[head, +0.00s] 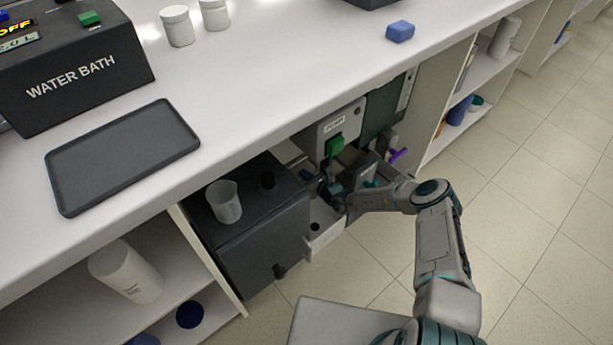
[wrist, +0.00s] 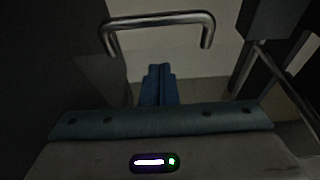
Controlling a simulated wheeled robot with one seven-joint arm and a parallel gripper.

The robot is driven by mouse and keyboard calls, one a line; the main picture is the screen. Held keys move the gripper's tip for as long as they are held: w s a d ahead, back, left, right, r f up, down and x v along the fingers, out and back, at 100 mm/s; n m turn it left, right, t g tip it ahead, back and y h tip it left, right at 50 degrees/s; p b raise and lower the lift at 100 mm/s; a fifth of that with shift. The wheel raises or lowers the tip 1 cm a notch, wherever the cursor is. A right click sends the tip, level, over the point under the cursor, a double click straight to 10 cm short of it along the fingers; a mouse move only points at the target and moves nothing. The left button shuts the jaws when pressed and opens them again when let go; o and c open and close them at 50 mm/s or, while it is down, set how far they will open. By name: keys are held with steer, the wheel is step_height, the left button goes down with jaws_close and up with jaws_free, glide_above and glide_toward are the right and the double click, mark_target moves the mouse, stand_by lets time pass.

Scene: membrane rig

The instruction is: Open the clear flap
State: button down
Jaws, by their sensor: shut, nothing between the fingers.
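My gripper (wrist: 158,72) shows its two blue fingers pressed together and empty in the wrist view. A U-shaped metal handle (wrist: 158,24) stands just beyond and above the fingertips, with a visible gap between them. I cannot make out the clear flap's own surface; the handle may belong to it, but I cannot tell. In the head view my gripper (head: 334,190) is down at the rig under the bench, in front of the grey unit with a green block (head: 334,146). The wrist hides much of that area.
A dark cabinet (head: 262,245) with a beaker (head: 224,202) on top stands left of my gripper. A white open bin (head: 325,236) sits below it. A purple lever (head: 398,154) is to the right. The bench overhangs the rig. The tiled floor is clear.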

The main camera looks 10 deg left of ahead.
steer(key=s+d+f+p, duration=0.2)
steer(key=s+d+p, duration=0.7)
steer(key=s+d, duration=0.4)
steer(key=d, duration=0.4)
steer(key=shift+s+d, duration=0.2)
steer(key=shift+s, duration=0.1)
stand_by(0.3)
